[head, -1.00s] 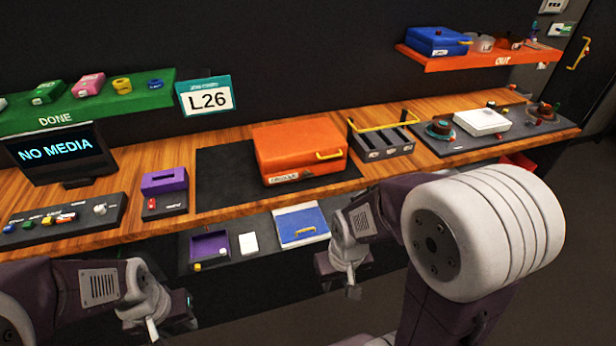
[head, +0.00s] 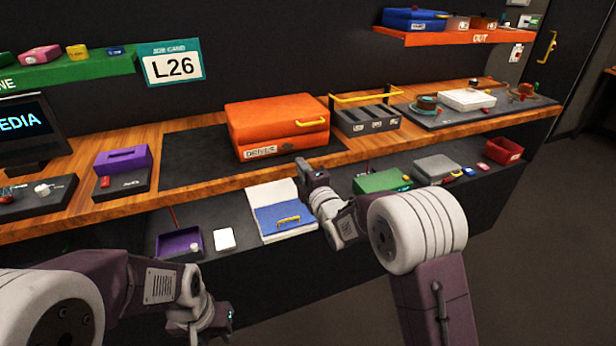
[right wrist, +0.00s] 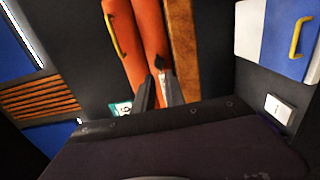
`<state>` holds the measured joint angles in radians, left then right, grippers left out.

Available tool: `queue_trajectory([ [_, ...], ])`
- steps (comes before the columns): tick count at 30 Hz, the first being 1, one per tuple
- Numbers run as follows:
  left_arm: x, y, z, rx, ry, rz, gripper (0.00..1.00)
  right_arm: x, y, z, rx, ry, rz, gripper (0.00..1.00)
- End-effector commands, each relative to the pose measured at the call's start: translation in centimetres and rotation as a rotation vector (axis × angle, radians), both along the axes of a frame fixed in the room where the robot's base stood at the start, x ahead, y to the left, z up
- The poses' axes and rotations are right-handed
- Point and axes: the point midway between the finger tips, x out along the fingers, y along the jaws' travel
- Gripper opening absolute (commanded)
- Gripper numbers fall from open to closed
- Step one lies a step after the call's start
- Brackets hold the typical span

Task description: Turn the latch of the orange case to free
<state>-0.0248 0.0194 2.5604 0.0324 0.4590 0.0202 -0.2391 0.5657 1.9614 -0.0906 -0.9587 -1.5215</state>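The orange case (head: 275,122) lies closed on a dark mat on the wooden bench, with a yellow handle and a label on its front. Its latch looks like a small dark piece on the front (head: 287,147); in the right wrist view it is a dark pointed shape (right wrist: 160,63) against the orange case (right wrist: 150,25). Its exact angle is hard to tell. My right gripper (head: 308,168) is just in front of the bench edge, below and right of the latch. Its fingers (right wrist: 159,88) are apart and empty, pointing at the case. My left gripper (head: 225,318) is low at the front, far from the case; its fingers are unclear.
A dark rack with a yellow bar (head: 365,118) stands right of the case. A purple box (head: 122,160) stands left. A lower shelf holds a blue-and-white case (head: 283,217), a purple tray (head: 180,243) and a green box (head: 382,181). The mat left of the case is clear.

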Motion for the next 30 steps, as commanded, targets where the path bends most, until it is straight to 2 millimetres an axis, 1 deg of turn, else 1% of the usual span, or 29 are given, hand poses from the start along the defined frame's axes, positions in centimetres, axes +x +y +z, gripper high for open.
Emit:
queue_trajectory([
  [1, 0.0, 0.0, -0.3, 0.0, -0.001, 0.0, 0.36, 0.0, 0.2, -0.2, 0.002, -0.002, 0.002, 0.15],
  [4, 0.0, 0.0, 0.1, 0.0, -0.001, 0.0, 0.36, 0.0, 0.2, 0.1, 0.001, -0.001, 0.003, 0.15],
  [7, 0.0, 0.0, 1.2, 0.0, -0.001, 0.0, 0.36, 0.6, 0.4, 0.6, 0.002, 0.002, 0.002, 0.15],
  [10, 0.0, 0.0, 3.2, 0.0, -0.001, 0.0, 0.36, 2.1, 0.8, 0.9, 0.002, 0.004, 0.002, 0.15],
  [13, 0.1, 0.0, 3.6, 0.0, -0.002, 0.0, 0.36, 4.3, 1.5, 0.5, 0.003, 0.001, 0.002, 0.15],
  [15, 0.0, 0.0, 3.1, 0.0, -0.001, 0.0, 0.36, 5.6, 2.0, 0.1, 0.003, -0.001, 0.002, 0.15],
  [18, 0.0, 0.0, 3.1, 0.0, -0.001, 0.0, 0.36, 7.0, 2.4, 0.0, 0.003, 0.001, 0.002, 0.15],
  [21, 0.0, 0.0, 3.1, 0.0, -0.001, 0.0, 0.36, 8.0, 2.7, 0.1, 0.003, 0.001, 0.002, 0.15],
  [24, 0.0, 0.0, 3.1, 0.0, -0.001, 0.0, 0.36, 8.5, 2.9, 0.1, 0.003, 0.001, 0.002, 0.15],
  [30, 0.0, 0.0, 3.0, 0.0, -0.001, 0.0, 0.36, 8.5, 2.9, 0.1, 0.003, 0.002, 0.001, 0.15],
])
